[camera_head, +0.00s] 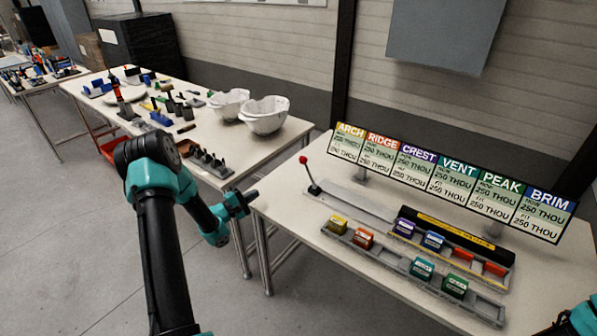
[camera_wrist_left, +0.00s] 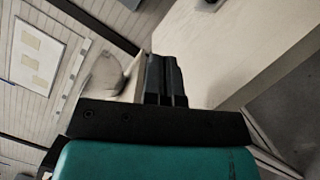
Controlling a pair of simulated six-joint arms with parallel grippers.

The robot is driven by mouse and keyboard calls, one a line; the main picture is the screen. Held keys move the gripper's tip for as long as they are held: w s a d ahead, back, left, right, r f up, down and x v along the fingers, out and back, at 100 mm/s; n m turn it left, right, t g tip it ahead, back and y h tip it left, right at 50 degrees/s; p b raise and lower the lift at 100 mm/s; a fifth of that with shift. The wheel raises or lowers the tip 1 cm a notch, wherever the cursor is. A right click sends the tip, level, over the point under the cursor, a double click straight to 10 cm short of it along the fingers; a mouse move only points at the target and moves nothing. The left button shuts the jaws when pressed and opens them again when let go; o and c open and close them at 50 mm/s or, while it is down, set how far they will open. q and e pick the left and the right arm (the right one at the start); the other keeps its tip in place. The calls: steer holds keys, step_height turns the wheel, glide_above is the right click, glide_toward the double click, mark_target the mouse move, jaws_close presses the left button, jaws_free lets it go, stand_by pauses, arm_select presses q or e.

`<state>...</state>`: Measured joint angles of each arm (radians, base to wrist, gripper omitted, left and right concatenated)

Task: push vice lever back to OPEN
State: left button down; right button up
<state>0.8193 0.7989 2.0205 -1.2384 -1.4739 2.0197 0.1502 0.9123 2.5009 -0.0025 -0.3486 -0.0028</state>
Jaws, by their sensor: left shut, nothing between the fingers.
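Of my right arm only a piece shows at the lower right corner, with no fingers visible.
A dark bar with a yellow label (camera_head: 460,237) lies at the rail's right. A grey tray (camera_head: 392,258) holds several coloured blocks in front. A sign row (camera_head: 450,178) stands behind.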

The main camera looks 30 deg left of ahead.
arm_select(q)
steer(key=x, duration=1.6)
steer(key=d, duration=0.1)
steer(key=w+d+r, duration=0.1)
steer(key=shift+w+d+r, duration=0.15)
steer(key=shift+w+d, duration=0.1)
steer(key=shift+d, duration=0.05)
steer(key=shift+w+d+r, duration=0.15)
steer(key=shift+d+r, duration=0.05)
steer(key=shift+d, duration=0.2)
steer(key=shift+d, duration=0.1)
